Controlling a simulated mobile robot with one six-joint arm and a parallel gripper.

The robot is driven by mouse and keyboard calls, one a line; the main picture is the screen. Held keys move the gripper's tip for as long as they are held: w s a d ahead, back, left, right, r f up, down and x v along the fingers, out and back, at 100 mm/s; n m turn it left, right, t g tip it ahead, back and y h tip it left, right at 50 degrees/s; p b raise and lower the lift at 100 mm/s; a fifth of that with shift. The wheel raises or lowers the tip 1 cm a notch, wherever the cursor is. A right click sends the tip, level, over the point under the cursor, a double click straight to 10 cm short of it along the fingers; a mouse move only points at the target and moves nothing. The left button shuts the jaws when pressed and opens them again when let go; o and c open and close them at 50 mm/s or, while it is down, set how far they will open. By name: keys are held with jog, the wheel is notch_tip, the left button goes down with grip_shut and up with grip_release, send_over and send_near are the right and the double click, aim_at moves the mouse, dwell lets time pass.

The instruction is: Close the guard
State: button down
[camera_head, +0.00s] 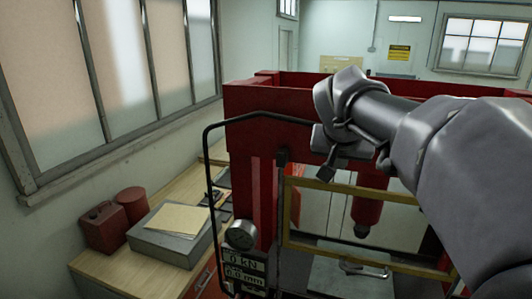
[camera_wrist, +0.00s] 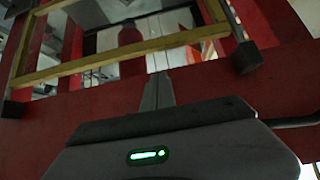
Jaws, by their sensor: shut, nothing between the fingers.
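The guard (camera_head: 340,259) is a yellow rectangular frame on the front of a red press (camera_head: 262,107). Its frame also shows in the wrist view (camera_wrist: 130,54), tilted, with dark blocks at its corners. My gripper (camera_head: 327,174) is near the upper bar of the guard in the head view, and part of that bar is hidden behind my arm. My gripper's fingers (camera_wrist: 158,78) are together and empty. They point toward the frame in the wrist view; I cannot tell whether they touch it. The right side of the guard is mostly hidden by my arm.
A black bent bar (camera_head: 208,175) stands left of the guard. A wooden bench (camera_head: 150,270) with red cans and a grey box is at left. A red ram (camera_head: 367,211) hangs behind the guard.

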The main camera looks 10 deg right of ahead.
aim_at(337, 185)
jog(key=f+b, duration=0.1)
jog(key=f, duration=0.1)
jog(key=f+b, duration=0.1)
jog(key=f, duration=0.1)
jog(key=shift+s+a+f+b, duration=0.15)
jog(key=shift+s+a+b, duration=0.05)
jog(key=shift+b, duration=0.2)
jog(key=shift+w+d+f, duration=0.1)
jog(key=shift+w+f, duration=0.05)
jog(key=shift+f, duration=0.05)
jog(key=shift+f+b, duration=0.25)
jog(key=shift+b, duration=0.15)
notch_tip(337, 185, down, 25)
jog(key=b, duration=2.4)
jog(key=shift+b, duration=0.35)
